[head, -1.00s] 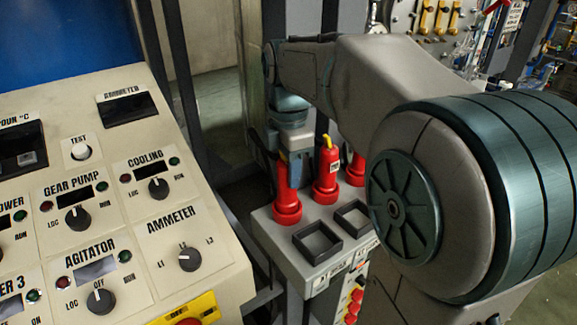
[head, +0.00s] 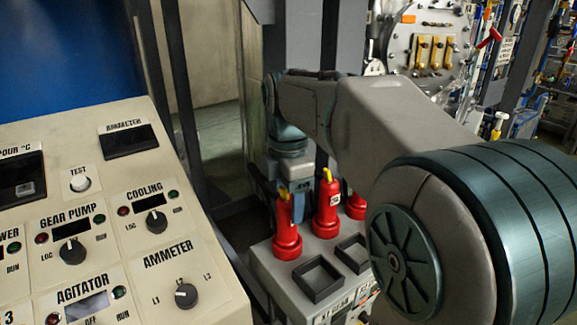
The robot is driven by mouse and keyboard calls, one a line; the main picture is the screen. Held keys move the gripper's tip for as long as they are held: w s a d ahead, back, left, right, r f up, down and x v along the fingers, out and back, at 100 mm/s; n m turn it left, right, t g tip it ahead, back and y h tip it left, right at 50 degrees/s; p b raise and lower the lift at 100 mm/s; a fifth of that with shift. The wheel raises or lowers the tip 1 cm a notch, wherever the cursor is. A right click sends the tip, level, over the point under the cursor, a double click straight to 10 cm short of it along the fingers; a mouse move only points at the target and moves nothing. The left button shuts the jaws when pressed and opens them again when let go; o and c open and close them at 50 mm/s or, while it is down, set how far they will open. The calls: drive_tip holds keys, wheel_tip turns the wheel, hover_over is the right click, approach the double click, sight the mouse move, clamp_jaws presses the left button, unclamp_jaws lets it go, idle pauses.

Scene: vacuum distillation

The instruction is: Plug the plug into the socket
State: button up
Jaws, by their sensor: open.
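Several red plugs with yellow tops stand upright on a grey socket box (head: 270,272). I see the left plug (head: 287,235), the middle plug (head: 326,210) and part of a right plug (head: 356,206), which my arm partly covers. Two square black-rimmed sockets, a left one (head: 318,279) and a right one (head: 352,254), lie in front of the plugs and look empty. My gripper (head: 282,188) points down at the top of the left plug. It is open, with its fingers around or just behind the yellow top; the exact contact is hidden.
A sloped control panel (head: 100,225) with knobs and displays fills the left side, close to the socket box. Dark metal posts (head: 180,100) stand behind. My arm covers much of the right side. Valves and pipes stand at the back right.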

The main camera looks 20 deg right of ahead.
wheel_tip(320, 180, up, 12)
idle(0.4)
idle(0.3)
